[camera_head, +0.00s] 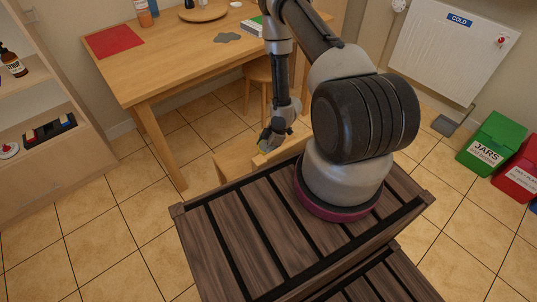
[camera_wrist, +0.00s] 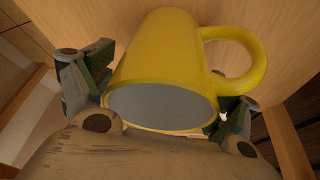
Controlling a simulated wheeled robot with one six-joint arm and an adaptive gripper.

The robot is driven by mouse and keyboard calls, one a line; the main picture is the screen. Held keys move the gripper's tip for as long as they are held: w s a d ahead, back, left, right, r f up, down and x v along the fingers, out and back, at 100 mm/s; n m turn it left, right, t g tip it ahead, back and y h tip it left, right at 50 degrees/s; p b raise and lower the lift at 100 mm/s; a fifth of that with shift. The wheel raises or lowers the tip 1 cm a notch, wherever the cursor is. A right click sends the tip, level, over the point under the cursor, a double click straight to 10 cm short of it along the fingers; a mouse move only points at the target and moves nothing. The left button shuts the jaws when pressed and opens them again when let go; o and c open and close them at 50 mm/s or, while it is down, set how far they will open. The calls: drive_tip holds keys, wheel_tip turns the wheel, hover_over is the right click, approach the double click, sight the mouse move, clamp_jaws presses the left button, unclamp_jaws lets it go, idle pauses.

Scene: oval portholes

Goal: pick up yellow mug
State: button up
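The yellow mug (camera_wrist: 165,62) is large in the wrist view, with its grey oval end (camera_wrist: 160,105) toward the camera and its handle (camera_wrist: 240,58) on the right. My gripper (camera_wrist: 160,95) has one dark finger on each side of the mug, close to its walls. I cannot tell whether the fingers press on it. In the head view my gripper (camera_head: 272,140) points down at a low wooden piece (camera_head: 235,160), and only a small yellow bit (camera_head: 262,148) shows by the fingers. A wooden surface lies behind the mug in the wrist view.
A wooden table (camera_head: 170,65) with a red mat (camera_head: 113,41) stands behind, with a stool (camera_head: 258,78) near it. A shelf (camera_head: 50,165) stands at left. Green (camera_head: 490,144) and red (camera_head: 520,170) bins stand at right. Tiled floor (camera_head: 110,215) is clear at left.

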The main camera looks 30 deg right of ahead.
drive_tip(key=c, duration=0.9)
